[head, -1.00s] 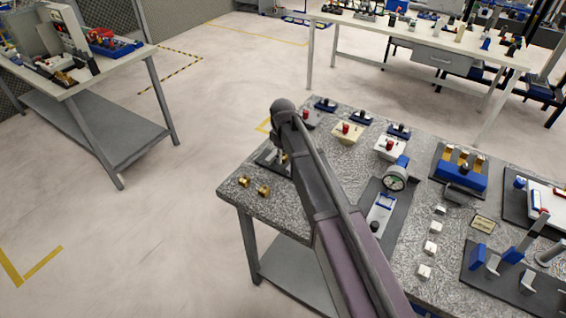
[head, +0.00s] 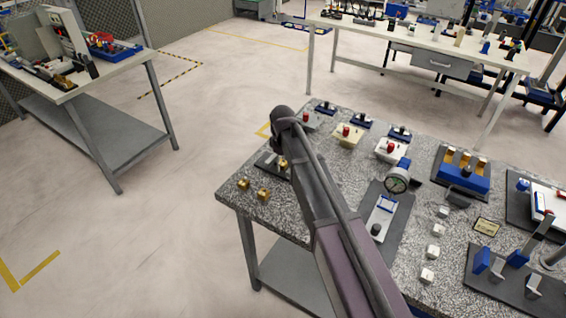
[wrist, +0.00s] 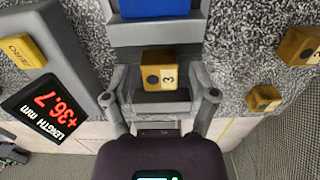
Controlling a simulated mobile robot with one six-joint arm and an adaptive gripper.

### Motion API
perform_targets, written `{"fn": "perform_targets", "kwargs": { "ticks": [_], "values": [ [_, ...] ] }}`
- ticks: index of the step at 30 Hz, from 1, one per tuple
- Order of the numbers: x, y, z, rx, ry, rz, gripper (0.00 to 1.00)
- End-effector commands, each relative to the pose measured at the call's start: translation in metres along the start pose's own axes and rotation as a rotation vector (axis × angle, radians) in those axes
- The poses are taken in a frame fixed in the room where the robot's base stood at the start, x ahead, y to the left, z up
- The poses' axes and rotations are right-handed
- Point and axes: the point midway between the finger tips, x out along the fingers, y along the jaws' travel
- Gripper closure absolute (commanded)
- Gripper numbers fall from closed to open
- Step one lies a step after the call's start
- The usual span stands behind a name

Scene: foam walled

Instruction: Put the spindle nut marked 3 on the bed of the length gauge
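The spindle nut marked 3 (wrist: 158,72) is a brass block with a dark hole, its number facing the wrist camera. It stands between the fingertips of my gripper (wrist: 160,84), with a visible gap on each side, so the gripper looks open. The length gauge has a grey body and a tilted display (wrist: 45,105) reading +36.7 in red. A blue part (wrist: 155,8) of it is above the nut in the wrist view. The nut appears to be at the gauge's bed; its contact underneath is hidden. In the head view my arm covers most of the gauge (head: 268,163).
Two other brass nuts (head: 243,184) (head: 263,195) lie near the granite table's (head: 232,202) left corner. A dial gauge stand (head: 385,215) and several white blocks are right of my arm.

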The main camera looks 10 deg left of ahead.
Motion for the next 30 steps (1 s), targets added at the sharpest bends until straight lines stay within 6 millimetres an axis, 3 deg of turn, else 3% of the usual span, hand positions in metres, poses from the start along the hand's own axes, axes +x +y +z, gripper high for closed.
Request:
{"fn": "perform_targets", "kwargs": {
  "ticks": [14,30],
  "values": [
    [-0.004,0.0,0.0,0.0,0.0,0.0,0.24],
    [-0.044,0.0,0.0,0.0,0.0,0.0,0.24]
  ]
}}
